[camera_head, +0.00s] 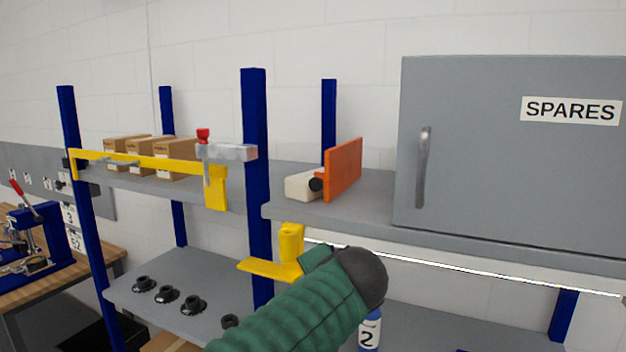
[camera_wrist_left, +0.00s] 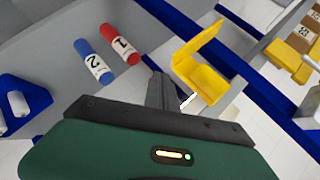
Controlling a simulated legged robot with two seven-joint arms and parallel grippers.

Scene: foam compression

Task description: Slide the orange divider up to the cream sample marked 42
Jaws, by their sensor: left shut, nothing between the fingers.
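The orange divider (camera_head: 343,168) stands upright on the upper shelf. The cream sample (camera_head: 299,187), a low block, lies just left of it; its marking is not readable. My left gripper (camera_wrist_left: 163,92) is shut and empty, below the upper shelf's front edge and apart from the divider. In the head view my green arm mostly hides it. A yellow bracket (camera_head: 290,245) is close by and also shows beyond the fingers in the wrist view (camera_wrist_left: 200,72). My right gripper is not in view.
The grey SPARES cabinet (camera_head: 510,150) stands right of the divider. A blue post (camera_head: 256,180) rises left of the sample. A yellow bar (camera_head: 140,162) crosses before cardboard boxes (camera_head: 175,155). Blue (camera_wrist_left: 92,60) and red (camera_wrist_left: 119,43) bottles stand below.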

